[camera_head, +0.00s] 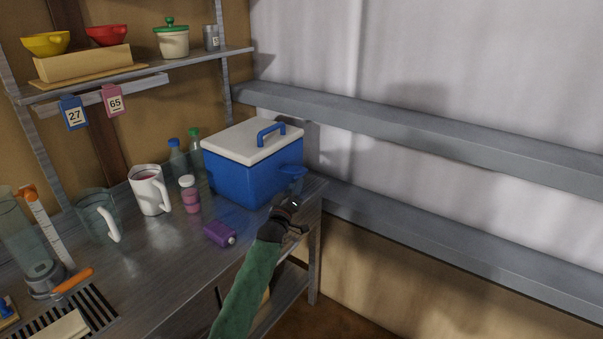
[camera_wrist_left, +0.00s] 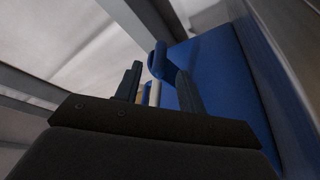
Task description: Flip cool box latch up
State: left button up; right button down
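The blue cool box (camera_head: 240,172) with a white lid (camera_head: 240,142) stands on the metal bench. A blue latch (camera_head: 291,172) sticks out from the box's right-hand side. In the left wrist view the latch (camera_wrist_left: 158,62) is just beyond my fingertips, close to the gap between them; I cannot tell if they touch. My left gripper (camera_head: 293,203) is below the latch, at the bench's edge. Its two fingers are apart in the left wrist view (camera_wrist_left: 160,75), so it is open. My right gripper is out of view.
Two bottles (camera_head: 178,157) are behind the cool box's left side. Grey rails (camera_head: 430,130) run along the right wall.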

aim_at(300, 172)
pick_arm(q)
jog(key=p+x, duration=0.1)
jog(key=x, duration=0.4)
jog(key=shift+w+d+r, duration=0.2)
jog(key=shift+w+d, duration=0.05)
jog(key=shift+w, duration=0.35)
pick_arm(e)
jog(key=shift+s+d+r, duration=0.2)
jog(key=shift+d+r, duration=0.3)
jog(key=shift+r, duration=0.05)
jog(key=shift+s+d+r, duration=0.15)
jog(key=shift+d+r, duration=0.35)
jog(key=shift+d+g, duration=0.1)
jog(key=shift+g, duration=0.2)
pick_arm(q)
grip_shut()
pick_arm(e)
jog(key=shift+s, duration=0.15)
